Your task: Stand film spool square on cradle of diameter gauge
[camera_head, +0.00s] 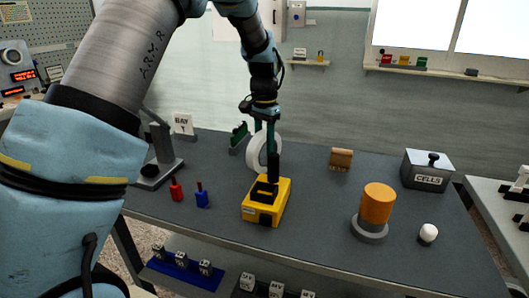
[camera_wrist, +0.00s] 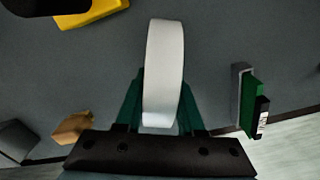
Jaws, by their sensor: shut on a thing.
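The film spool is a white ring (camera_head: 253,152), held upright behind the diameter gauge in the head view. My gripper (camera_head: 264,133) is shut on it from above. In the wrist view, the green fingers of my gripper (camera_wrist: 160,112) press the two flat sides of the white spool (camera_wrist: 163,60). The diameter gauge (camera_head: 281,205) is a yellow block with a black post and a dark top; its yellow body (camera_wrist: 92,12) also shows at the top left of the wrist view, apart from the spool. The cradle cannot be made out clearly. The spool's underside is hidden.
A green block (camera_head: 238,138) stands behind the spool. A red peg (camera_head: 176,190) and a blue peg (camera_head: 202,196) stand left of the gauge. A tan block (camera_head: 341,158), an orange cylinder on a grey base (camera_head: 378,203) and a CELLS box (camera_head: 427,171) stand to the right.

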